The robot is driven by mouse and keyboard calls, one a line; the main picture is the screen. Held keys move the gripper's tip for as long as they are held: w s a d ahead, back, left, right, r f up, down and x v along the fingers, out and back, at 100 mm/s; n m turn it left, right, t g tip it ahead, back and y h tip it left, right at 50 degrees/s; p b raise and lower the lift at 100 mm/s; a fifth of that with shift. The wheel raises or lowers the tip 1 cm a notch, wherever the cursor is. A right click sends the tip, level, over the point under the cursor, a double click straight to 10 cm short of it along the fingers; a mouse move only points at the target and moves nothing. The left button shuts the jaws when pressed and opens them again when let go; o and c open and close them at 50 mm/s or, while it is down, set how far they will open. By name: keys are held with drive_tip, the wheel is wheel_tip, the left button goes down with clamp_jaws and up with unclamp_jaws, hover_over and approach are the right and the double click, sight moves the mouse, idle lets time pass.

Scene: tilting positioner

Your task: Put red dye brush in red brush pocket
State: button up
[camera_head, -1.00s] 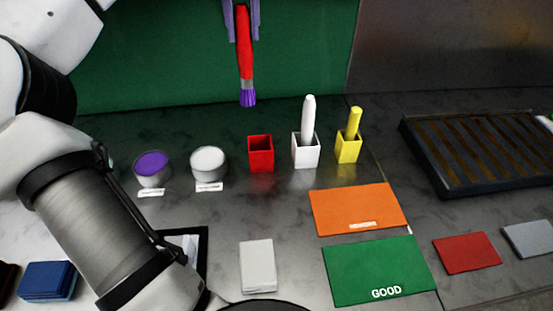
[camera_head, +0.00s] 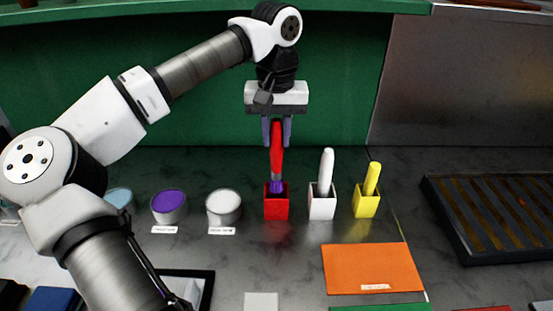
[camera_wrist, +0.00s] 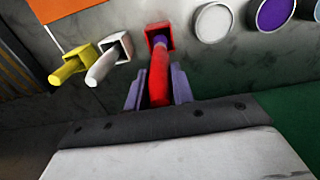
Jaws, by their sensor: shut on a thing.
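The red dye brush (camera_head: 277,150) has a red handle and purple bristles. My gripper (camera_head: 277,125) is shut on its handle and holds it upright, bristles down. The red brush pocket (camera_head: 276,209) is a small open square box directly below. The purple bristle end shows at the pocket's mouth and seems to be partly inside; how deep is hidden. In the wrist view the brush (camera_wrist: 159,78) runs from between my gripper's fingers (camera_wrist: 158,88) to the red pocket (camera_wrist: 160,36), its tip overlapping the opening.
A white pocket (camera_head: 322,207) with a white brush and a yellow pocket (camera_head: 366,205) with a yellow brush stand to the right. Cups of purple (camera_head: 168,208) and white (camera_head: 223,209) dye stand left. An orange mat (camera_head: 371,268) lies in front.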

sight(276, 120)
drive_tip(key=shift+f+p, duration=0.55)
drive_tip(key=shift+f, duration=2.95)
drive_tip(key=shift+f, duration=0.15)
drive_tip(key=o, duration=1)
wheel_tip(276, 120, up, 12)
drive_tip(key=shift+r+b, duration=0.2)
drive_tip(key=shift+b, duration=0.75)
